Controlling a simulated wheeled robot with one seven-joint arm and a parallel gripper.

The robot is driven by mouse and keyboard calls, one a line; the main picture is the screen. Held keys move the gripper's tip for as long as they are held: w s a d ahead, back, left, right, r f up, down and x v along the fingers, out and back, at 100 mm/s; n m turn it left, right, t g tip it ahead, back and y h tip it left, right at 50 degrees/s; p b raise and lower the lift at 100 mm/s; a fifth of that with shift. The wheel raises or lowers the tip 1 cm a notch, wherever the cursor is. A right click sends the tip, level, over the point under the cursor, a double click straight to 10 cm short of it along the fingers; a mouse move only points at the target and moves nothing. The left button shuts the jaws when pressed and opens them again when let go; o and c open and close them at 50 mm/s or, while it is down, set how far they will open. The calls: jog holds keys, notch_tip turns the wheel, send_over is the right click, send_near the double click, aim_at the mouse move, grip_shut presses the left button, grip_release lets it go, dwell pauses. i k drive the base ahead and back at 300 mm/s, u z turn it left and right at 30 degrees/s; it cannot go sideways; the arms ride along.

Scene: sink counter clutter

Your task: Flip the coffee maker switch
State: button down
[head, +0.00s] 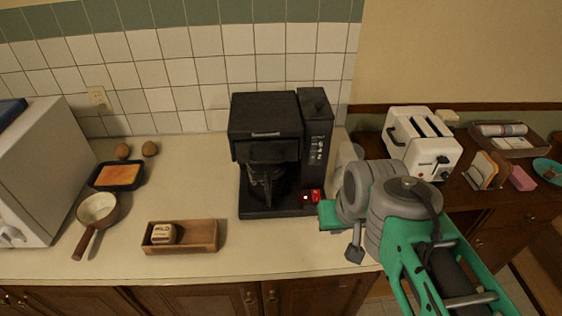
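The black coffee maker (265,122) stands upright on the counter against the tiled wall. A glass carafe (265,182) sits in it, mostly dark. At the lower right of its front are a red switch (316,196) and a small bright light beside it. My gripper (337,226) is at the end of my grey and green arm, just right of and in front of the switch. A green part of it is close to the switch; I cannot tell whether they touch. My arm hides part of the gripper, so its opening is unclear.
A wooden box (205,236) with a small block, a pan (97,212), a dark dish (118,175) and a microwave (40,170) are to the left. A white toaster (423,146) stands right, behind my arm. The counter before the coffee maker is clear.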

aim_at(315, 194)
jog(key=z, duration=0.6)
jog(key=k, duration=1.35)
jog(key=z, duration=0.2)
jog(key=i, duration=0.55)
jog(key=u, duration=1.15)
jog(key=i, duration=0.95)
jog(key=u, duration=0.1)
